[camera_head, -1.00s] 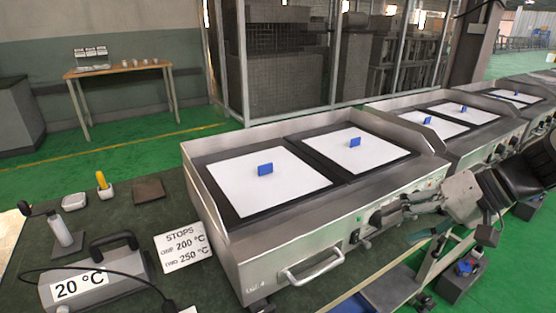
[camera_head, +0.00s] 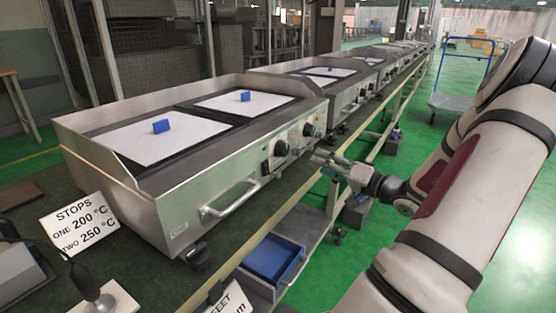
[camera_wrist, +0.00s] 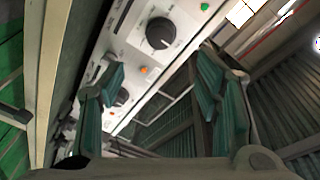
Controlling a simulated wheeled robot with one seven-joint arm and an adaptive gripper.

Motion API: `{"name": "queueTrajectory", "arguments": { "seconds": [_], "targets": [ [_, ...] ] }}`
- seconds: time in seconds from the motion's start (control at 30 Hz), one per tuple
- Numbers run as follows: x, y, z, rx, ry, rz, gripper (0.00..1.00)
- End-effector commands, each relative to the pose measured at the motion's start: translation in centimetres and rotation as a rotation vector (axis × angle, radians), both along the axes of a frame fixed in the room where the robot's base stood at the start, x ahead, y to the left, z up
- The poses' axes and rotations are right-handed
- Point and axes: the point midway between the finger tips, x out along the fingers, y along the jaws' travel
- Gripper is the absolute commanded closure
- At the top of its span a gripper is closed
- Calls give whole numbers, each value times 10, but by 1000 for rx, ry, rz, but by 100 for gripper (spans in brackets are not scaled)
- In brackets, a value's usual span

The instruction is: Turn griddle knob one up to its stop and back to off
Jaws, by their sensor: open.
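The griddle (camera_head: 180,205) is a steel unit with two dark plates, each under a white sheet with a blue block. Two black knobs (camera_head: 280,148) and (camera_head: 308,130) sit on its front panel; which is knob one I cannot read. My gripper (camera_head: 320,158) is in front of the panel, near the farther knob. In the wrist view my gripper (camera_wrist: 158,70) is open and empty. One knob (camera_wrist: 160,33) shows beyond the gap between its fingers, and another knob (camera_wrist: 121,97) shows lower, beside the left finger. Neither finger visibly grips a knob.
A sign (camera_head: 82,222) reads STOPS, ONE 200 °C, TWO 250 °C. A handle (camera_head: 230,198) juts from the griddle's front. A blue tray (camera_head: 272,258) is on a lower shelf. More griddles (camera_head: 330,78) stand behind in a row.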

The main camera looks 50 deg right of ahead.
Motion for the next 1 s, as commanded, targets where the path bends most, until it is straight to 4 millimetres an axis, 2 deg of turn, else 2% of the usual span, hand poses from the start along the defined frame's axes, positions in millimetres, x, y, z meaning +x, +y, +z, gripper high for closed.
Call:
{"name": "queueTrajectory", "arguments": {
  "seconds": [0.6,0.8,1.0],
  "targets": [
    [109,-6,-1,2,2,6,42],
    [128,-7,0,2,2,6,42],
    [132,-8,0,3,3,4,42]
  ]
}}
